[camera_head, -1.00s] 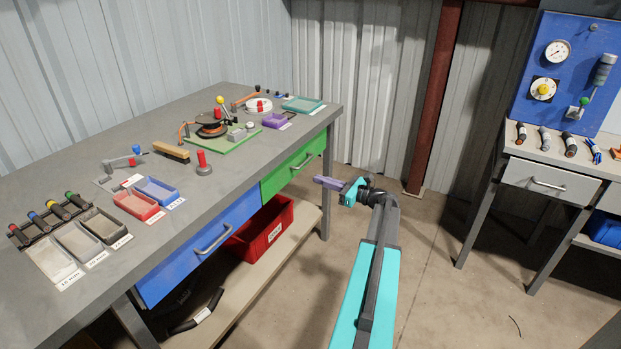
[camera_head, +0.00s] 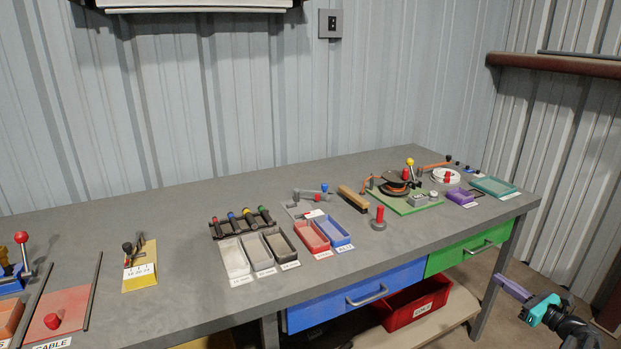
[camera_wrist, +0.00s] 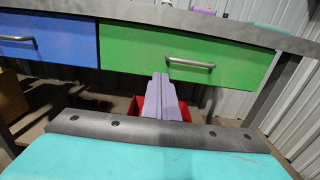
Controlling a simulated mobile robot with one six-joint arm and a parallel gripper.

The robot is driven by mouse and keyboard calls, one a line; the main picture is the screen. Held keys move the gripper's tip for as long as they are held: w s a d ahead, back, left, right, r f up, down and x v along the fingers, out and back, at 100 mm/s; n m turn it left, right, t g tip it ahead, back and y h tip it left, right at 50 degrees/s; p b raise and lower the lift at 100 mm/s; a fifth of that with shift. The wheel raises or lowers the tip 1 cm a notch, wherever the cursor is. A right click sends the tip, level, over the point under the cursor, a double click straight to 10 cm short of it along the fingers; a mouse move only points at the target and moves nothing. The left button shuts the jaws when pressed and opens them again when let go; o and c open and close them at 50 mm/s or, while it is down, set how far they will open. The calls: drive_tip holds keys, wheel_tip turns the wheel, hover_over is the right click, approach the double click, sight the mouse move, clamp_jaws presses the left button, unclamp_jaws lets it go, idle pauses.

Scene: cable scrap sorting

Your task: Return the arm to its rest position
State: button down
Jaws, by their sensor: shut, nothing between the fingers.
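My gripper (camera_head: 513,288) is at the lower right of the head view, off the bench's right end, with its purple fingers pointing up and left. In the wrist view the purple fingers (camera_wrist: 161,98) lie together, with nothing between them. They point toward the bench front, under the handle of the green drawer (camera_wrist: 190,55). My gripper is apart from the bench. Most of my arm is outside the head view.
The grey bench (camera_head: 190,205) carries trays, tools and a cable reel (camera_head: 394,184). The blue drawer (camera_head: 355,293) and green drawer (camera_head: 470,248) are closed. A red crate (camera_head: 415,305) sits on the shelf below. Floor (camera_head: 545,278) shows right of the bench.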

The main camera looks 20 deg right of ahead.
drive_tip(key=w+a+f+n+g+y+p, duration=0.1)
drive_tip(key=w+a+f+n+g+y, duration=0.15)
drive_tip(key=a+f, duration=0.55)
drive_tip(key=w+a+f+n+g+y, duration=0.1)
drive_tip(key=w+a+f+n+g, duration=0.25)
drive_tip(key=a, duration=0.85)
drive_tip(key=w+a+f+n+g+y+p, duration=0.1)
drive_tip(key=w+a+f+n+g, duration=0.15)
drive_tip(key=a+f, duration=0.6)
drive_tip(key=s+a+f+n+g+p, duration=0.1)
drive_tip(key=s+a+f+n+g, duration=0.15)
drive_tip(key=a, duration=0.45)
drive_tip(key=s+a+f+n+g, duration=0.1)
drive_tip(key=a+f+n, duration=0.2)
drive_tip(key=a, duration=0.3)
drive_tip(key=s+a+f+n+g+h+p, duration=0.1)
drive_tip(key=s+a+f+n+g, duration=0.25)
drive_tip(key=s+a, duration=0.3)
drive_tip(key=s+a+f+n+g+h+p, duration=0.1)
drive_tip(key=s+a+f+n+g, duration=0.25)
drive_tip(key=s+a+n, duration=0.35)
drive_tip(key=s+a+f+n+g+h, duration=0.1)
drive_tip(key=s+a+n+g+h, duration=0.1)
drive_tip(key=s, duration=0.5)
drive_tip(key=s+a+f+n+g+h+p, duration=0.1)
drive_tip(key=s+a+f+n+g+h, duration=0.1)
drive_tip(key=s+n, duration=0.5)
drive_tip(key=shift+s+a+h, duration=0.4)
drive_tip(key=shift+a+h, duration=0.05)
drive_tip(key=shift+h, duration=0.5)
